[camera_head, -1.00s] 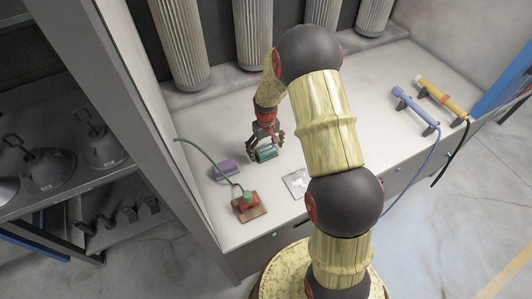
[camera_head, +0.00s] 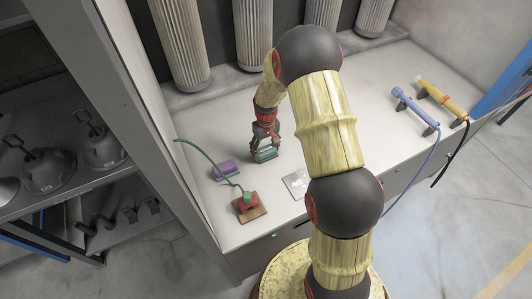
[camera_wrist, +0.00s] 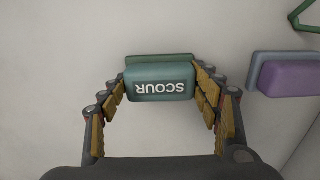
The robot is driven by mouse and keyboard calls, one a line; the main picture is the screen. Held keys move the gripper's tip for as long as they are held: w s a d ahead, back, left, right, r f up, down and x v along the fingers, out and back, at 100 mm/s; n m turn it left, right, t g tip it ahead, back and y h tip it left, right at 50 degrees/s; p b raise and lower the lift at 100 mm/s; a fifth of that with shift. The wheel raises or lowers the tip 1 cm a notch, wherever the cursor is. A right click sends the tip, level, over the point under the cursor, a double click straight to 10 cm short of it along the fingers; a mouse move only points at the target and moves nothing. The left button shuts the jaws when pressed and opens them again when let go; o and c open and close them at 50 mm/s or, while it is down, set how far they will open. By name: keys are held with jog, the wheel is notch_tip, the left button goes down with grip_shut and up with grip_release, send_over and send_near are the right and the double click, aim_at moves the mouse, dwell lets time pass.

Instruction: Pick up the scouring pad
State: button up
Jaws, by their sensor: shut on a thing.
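The scouring pad is a green-teal block with the word SCOUR on it (camera_wrist: 160,89), lying between the fingers in the wrist view. It also shows in the head view as a teal block (camera_head: 265,154) at the tip of my arm. My gripper (camera_wrist: 160,92) is shut on the pad, with a yellow-padded finger at each end of it. In the head view my gripper (camera_head: 265,148) is at the white worktop. I cannot tell whether the pad touches the worktop.
A purple block (camera_head: 226,169) lies left of the pad; it also shows in the wrist view (camera_wrist: 289,78). A wooden block with a red and green fitting and green cable (camera_head: 248,206) is nearer. A small white plate (camera_head: 296,184) lies to the right. Ribbed columns (camera_head: 254,35) stand behind.

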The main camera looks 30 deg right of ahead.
aim_at(266, 149)
jog(key=shift+r, duration=0.45)
notch_tip(266, 149, up, 2)
jog(key=shift+r+p, duration=0.15)
jog(key=shift+p, duration=0.3)
jog(key=s+r+p, duration=0.2)
jog(key=s+r, duration=0.7)
jog(key=s, duration=0.5)
jog(key=shift+r, duration=0.4)
jog(key=o, duration=0.6)
jog(key=shift+c, duration=1.4)
